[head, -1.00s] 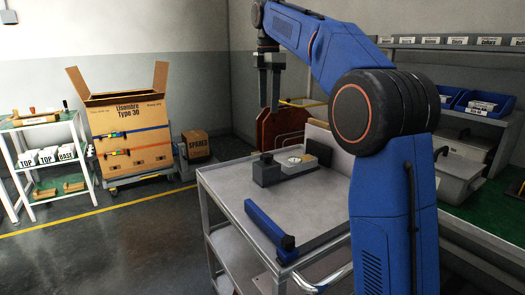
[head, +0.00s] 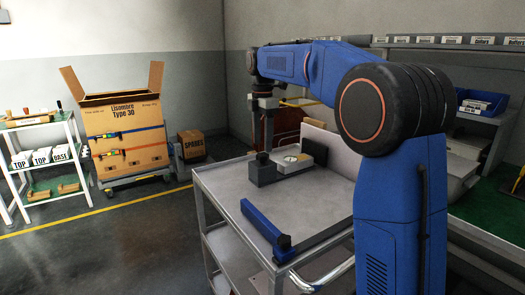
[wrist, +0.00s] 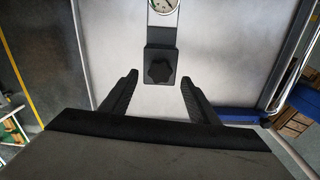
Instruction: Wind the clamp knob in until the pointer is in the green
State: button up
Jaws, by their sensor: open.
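The black clamp knob (wrist: 159,70) is lobed and sits on a dark block (head: 263,174) on the trolley top. In the wrist view it lies between and a little beyond my fingertips, with no contact seen. A round white dial (wrist: 163,5) stands just past the block, cut by the top edge of the wrist view. The dial also shows in the head view (head: 292,158). Its pointer and any green band are too small to read. My gripper (wrist: 158,80) is open and empty. In the head view my gripper (head: 266,142) hangs pointing down, just above the dark block.
The grey trolley (head: 225,185) has a blue bar (head: 266,228) lying along its front. A pale upright panel (head: 335,140) stands behind the dial. A cardboard box (head: 123,125) stands far left.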

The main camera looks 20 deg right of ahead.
aim_at(262, 154)
jog(key=shift+f, duration=1.95)
jog(key=c, duration=1)
jog(key=shift+c, duration=0.2)
jog(key=shift+m, duration=0.3)
